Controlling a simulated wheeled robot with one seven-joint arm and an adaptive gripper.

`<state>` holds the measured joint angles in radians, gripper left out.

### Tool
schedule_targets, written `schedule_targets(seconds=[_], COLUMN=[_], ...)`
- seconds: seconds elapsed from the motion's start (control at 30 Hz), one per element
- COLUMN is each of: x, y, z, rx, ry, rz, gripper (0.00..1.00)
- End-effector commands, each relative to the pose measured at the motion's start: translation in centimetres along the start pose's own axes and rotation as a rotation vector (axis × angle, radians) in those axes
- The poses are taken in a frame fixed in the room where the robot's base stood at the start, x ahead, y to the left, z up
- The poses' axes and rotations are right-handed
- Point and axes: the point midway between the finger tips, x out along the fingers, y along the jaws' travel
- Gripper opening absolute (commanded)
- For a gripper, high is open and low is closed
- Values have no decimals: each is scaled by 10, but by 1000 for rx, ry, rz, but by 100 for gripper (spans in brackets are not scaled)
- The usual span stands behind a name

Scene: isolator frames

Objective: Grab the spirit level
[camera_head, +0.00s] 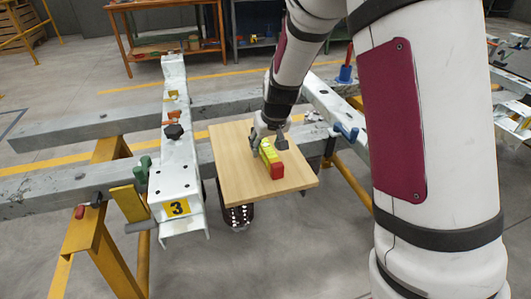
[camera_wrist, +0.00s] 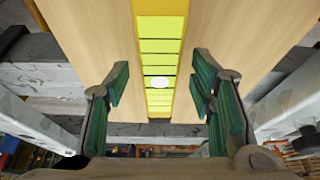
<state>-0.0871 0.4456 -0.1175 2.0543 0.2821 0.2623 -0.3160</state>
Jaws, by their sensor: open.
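The spirit level (camera_head: 269,157) is a yellow-green bar with a red end, lying on a light wooden board (camera_head: 234,163) in the head view. In the wrist view the level (camera_wrist: 158,60) runs from the top edge to the board's edge, yellow with bright yellow-green segments. My gripper (camera_head: 268,143) is over the far end of the level. In the wrist view my gripper (camera_wrist: 160,92) is open, with one green-padded finger on each side of the level and a visible gap to it on both sides. I cannot tell how far the fingertips are above the board.
A white frame beam (camera_head: 178,180) marked 3 stands left of the board, with clamps and a dark knob on it. Grey beams (camera_head: 90,128) on yellow trestles run across. Another white beam (camera_head: 335,108) with a blue clamp lies right. Shelving stands at the back.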

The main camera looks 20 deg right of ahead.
Motion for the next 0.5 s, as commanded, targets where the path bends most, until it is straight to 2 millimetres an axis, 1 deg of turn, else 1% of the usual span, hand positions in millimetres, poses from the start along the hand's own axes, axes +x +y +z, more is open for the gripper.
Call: schedule_targets(seconds=[0.03,0.1,0.3,0.33,0.37,0.4,0.47,0.5], x=[8,12,12,12,12,12,12,12], y=[0,0,0,0,0,0,0,0], z=[0,0,0,0,0,0,0,0], rx=[0,0,0,0,0,0,0,0], ry=[-1,1,2,1,1,1,1,1], rz=[0,0,0,0,0,0,0,0], gripper=[50,50,50,45,39,30,16,7])
